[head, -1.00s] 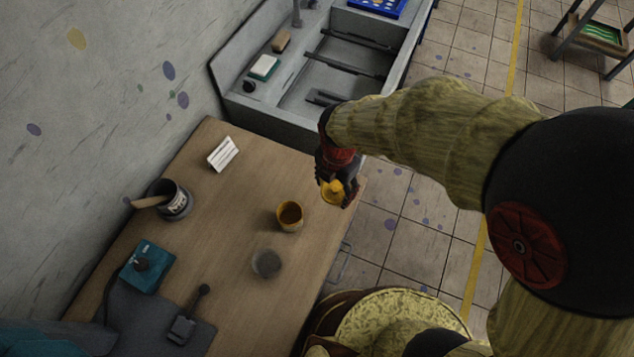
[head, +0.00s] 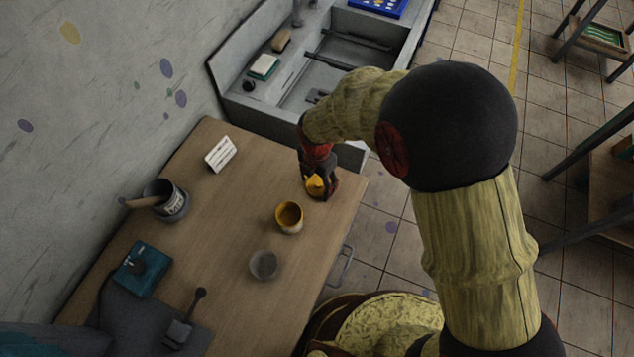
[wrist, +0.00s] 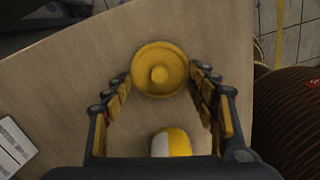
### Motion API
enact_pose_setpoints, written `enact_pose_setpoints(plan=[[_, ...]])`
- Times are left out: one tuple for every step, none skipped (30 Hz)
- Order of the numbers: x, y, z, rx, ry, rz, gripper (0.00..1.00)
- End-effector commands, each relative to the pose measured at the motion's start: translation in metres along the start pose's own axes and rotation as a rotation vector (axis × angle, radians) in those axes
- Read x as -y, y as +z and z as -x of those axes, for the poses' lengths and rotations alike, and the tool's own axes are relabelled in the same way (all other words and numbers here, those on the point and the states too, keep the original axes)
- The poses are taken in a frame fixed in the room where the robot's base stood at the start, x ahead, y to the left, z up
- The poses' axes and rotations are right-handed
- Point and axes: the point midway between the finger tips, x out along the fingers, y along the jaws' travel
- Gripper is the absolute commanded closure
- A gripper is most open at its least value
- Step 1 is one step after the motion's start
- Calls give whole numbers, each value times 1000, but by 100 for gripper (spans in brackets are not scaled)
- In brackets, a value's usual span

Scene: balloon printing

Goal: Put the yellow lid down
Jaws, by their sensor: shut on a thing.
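The yellow lid (head: 315,186) is round with a small knob. My gripper (head: 319,190) is shut on it, over the table's far right corner. In the wrist view the lid (wrist: 159,72) sits between the fingertips, knob facing the camera. Whether its underside touches the table is hard to tell. The open yellow jar (head: 289,218) stands on the table just nearer than my gripper, apart from it. It seems to be the yellow and white shape (wrist: 172,143) low in the wrist view.
On the wooden table (head: 225,235) stand a grey dish (head: 264,265), a dark pot with a wooden handle (head: 168,200), a white card (head: 221,154) and a teal box (head: 143,267). A sink (head: 340,65) adjoins the far edge. Bare tabletop lies left of my gripper.

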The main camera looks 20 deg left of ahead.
Motion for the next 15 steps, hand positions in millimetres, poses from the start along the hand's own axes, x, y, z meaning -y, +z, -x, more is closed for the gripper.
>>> enact_pose_setpoints(plan=[[-1, 0, 2, 1, 2, 0, 52], [-1, 0, 2, 1, 2, 0, 52], [-1, 0, 2, 1, 2, 0, 52], [-1, 0, 2, 1, 2, 0, 52], [0, 0, 2, 1, 1, 0, 52], [0, 0, 1, 1, 1, 0, 52], [0, 0, 0, 1, 1, 0, 52], [0, 0, -1, 1, 1, 0, 52], [0, 0, -2, 0, 1, 0, 52], [0, 0, -1, 1, 1, 0, 40], [0, 0, -1, 1, 1, 0, 39], [0, 0, -1, 1, 1, 0, 36], [0, 0, -1, 0, 1, 0, 35], [0, 0, -1, 0, 1, 0, 33], [0, 0, -1, 0, 1, 0, 31]])
